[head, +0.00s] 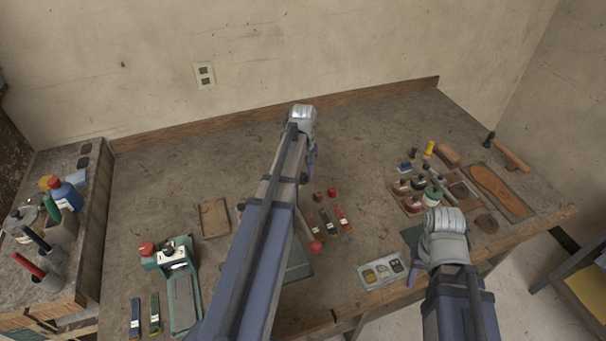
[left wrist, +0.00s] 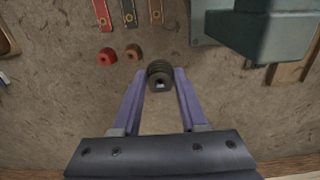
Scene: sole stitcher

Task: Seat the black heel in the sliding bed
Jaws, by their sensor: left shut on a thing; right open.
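My left gripper (left wrist: 158,88) is shut on the black heel (left wrist: 158,72), a short dark ridged cylinder held between the fingertips. In the head view my left gripper (head: 308,170) is over the back middle of the bench, and the heel is hidden there. A teal machine (left wrist: 265,30) shows at the upper right of the left wrist view, apart from the heel. In the head view my left arm hides most of it, leaving a teal part (head: 298,264) visible. I cannot make out the sliding bed clearly. My right gripper (head: 412,272) is open near the front edge, its fingers mostly hidden.
A red heel (left wrist: 106,56) and a brown heel (left wrist: 134,51) stand beside several strips (head: 325,221). A teal device (head: 180,285) is at left. A parts tray (head: 382,271) lies near the front edge, with bottles and a sole (head: 497,190) at right. The back is clear.

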